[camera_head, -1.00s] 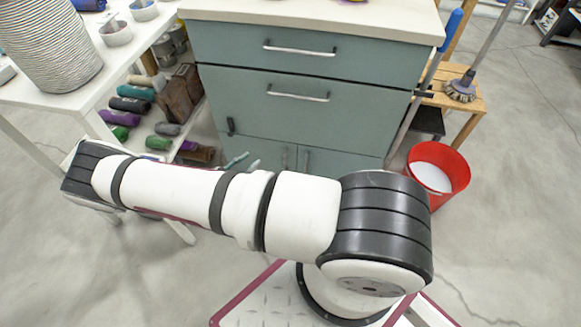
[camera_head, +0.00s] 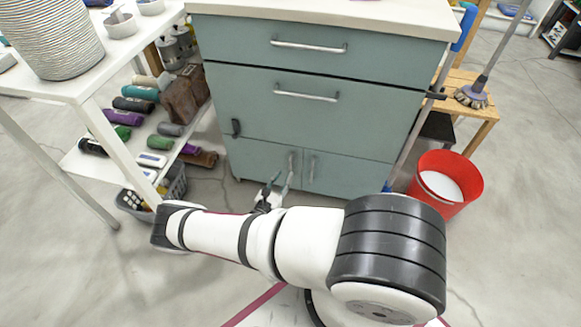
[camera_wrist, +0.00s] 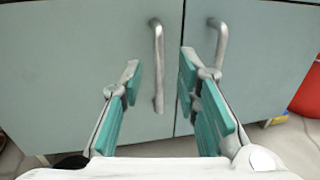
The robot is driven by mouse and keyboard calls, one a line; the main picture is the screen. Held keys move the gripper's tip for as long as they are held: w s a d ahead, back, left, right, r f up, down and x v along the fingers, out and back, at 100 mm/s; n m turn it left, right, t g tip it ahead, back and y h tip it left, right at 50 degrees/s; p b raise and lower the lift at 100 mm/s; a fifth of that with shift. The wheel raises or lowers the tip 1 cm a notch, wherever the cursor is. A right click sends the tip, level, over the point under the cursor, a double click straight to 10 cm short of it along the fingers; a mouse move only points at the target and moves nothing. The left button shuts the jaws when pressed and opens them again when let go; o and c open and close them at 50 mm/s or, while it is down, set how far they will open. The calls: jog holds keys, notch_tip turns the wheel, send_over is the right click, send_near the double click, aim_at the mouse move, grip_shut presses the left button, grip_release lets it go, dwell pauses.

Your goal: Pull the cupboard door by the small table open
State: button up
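The grey-green cabinet has two low cupboard doors, a left one (camera_head: 250,155) and a right one (camera_head: 350,173); both look closed. Each has an upright silver bar handle near the middle seam: the left handle (camera_wrist: 158,65) and the right handle (camera_wrist: 219,45). My gripper (camera_wrist: 158,75) is open and empty, with teal finger pads, facing the doors. In the wrist view, the left handle lies between its fingertips, and the right fingertip is close to the right handle. Whether the fingers reach around the left handle is unclear. The gripper also shows low before the doors (camera_head: 271,187).
A white table (camera_head: 95,75) with a lower shelf of rolled items stands left of the cabinet. A wooden stool (camera_head: 482,105) and a red bucket (camera_head: 430,200) stand at the right. A grey basket (camera_head: 178,185) sits under the table. Floor before the doors is open.

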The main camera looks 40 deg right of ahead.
aim_at(290, 166)
jog(key=b+x, duration=0.1)
jog(key=x, duration=0.6)
grip_shut()
